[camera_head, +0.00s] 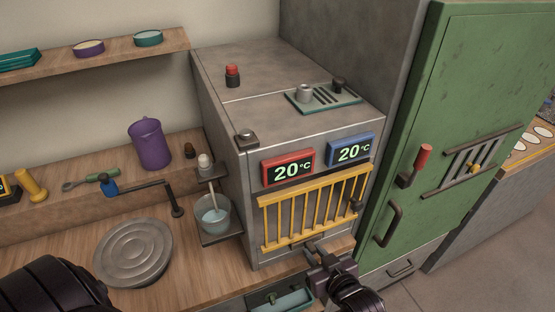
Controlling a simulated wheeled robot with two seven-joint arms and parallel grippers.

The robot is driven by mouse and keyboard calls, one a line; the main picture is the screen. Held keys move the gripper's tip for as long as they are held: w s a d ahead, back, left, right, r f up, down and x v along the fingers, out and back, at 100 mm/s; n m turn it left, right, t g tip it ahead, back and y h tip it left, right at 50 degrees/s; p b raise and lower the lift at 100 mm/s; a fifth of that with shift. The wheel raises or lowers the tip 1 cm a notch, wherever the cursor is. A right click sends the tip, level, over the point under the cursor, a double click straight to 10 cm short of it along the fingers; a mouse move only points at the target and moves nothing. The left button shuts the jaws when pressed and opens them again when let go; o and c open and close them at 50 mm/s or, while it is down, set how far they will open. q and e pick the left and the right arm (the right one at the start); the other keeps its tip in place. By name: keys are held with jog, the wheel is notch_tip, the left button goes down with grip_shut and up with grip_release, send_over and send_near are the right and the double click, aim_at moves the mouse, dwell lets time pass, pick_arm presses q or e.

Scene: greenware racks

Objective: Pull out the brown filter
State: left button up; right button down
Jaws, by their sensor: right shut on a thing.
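My right gripper (314,247) is at the lower front of the grey machine (230,205), just under the yellow barred guard (315,208). It is shut on a small grey handle-like part at the wooden counter edge; its fingers mostly cover this part. I cannot make out a brown filter for certain; what the handle belongs to is hidden by the gripper and wrist. A dark part of my left arm shows at the bottom left, but its gripper is out of view.
Red and blue displays (288,167) both read 20 °C. The green door (440,120) with a red handle (422,158) stands to the right. A teal tray (285,303) lies below the counter, near my right wrist. A round grey disc (133,250) and a cup (213,217) are left.

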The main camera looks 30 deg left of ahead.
jog(key=s+d+p, duration=0.8)
jog(key=s+d, duration=0.2)
jog(key=d, duration=0.3)
jog(key=shift+s+d+p, duration=0.25)
jog(key=shift+p, duration=0.1)
dwell(2.8)
